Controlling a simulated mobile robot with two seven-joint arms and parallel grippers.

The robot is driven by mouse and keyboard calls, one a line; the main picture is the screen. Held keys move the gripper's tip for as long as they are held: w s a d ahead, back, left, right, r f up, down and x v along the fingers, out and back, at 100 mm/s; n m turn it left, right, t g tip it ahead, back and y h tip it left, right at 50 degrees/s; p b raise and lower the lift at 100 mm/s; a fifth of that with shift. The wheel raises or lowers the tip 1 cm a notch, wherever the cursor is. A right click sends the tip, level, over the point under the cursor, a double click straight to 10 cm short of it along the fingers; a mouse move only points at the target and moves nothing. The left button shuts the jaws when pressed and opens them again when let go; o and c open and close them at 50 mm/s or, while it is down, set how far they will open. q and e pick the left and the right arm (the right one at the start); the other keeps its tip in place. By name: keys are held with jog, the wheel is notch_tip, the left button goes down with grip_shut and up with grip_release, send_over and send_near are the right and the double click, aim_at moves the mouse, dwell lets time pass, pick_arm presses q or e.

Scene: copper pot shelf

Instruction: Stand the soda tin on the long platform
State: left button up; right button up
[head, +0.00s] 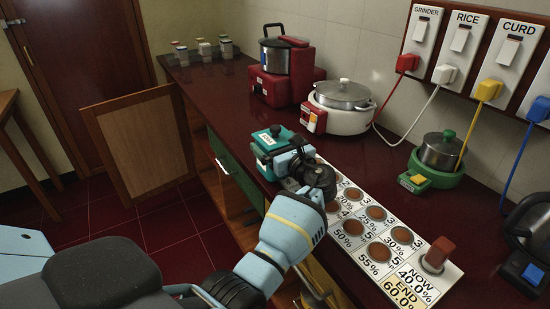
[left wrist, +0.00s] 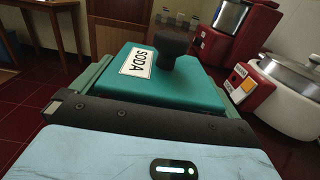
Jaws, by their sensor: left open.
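The soda tin (head: 266,144) is a teal box with a dark knob on its lid and a white SODA label. It stands upright on the dark red counter near its front edge, just beyond the far end of a long white board. It also fills the middle of the left wrist view (left wrist: 185,75). My left gripper (head: 284,158) is open at the tin, with its fingers at the tin's sides; whether they touch it is unclear. No long platform is clearly identifiable; the long white board (head: 352,235) bears brown discs and printed numbers. My right gripper is out of view.
A red cooker (head: 283,88), a white pot (head: 342,115) and a green-based pot (head: 437,165) stand along the wall. Small jars (head: 205,48) stand at the far end. A cabinet door (head: 136,140) hangs open.

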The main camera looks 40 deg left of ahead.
aim_at(277, 134)
pick_arm(q)
jog(key=shift+w+a, duration=0.1)
jog(key=shift+a, duration=0.1)
jog(key=c, duration=1.7)
jog(key=shift+r, duration=1.75)
jog(key=shift+c, duration=0.2)
jog(key=shift+s+d+r+p, duration=0.1)
jog(key=shift+s+r+p, duration=0.05)
jog(key=shift+s+p, duration=0.15)
jog(key=s+d+r+p, duration=0.1)
jog(key=s+d+p, duration=0.1)
jog(key=s, duration=1.3)
jog(key=shift+d+r, duration=0.15)
jog(key=shift+d, duration=0.55)
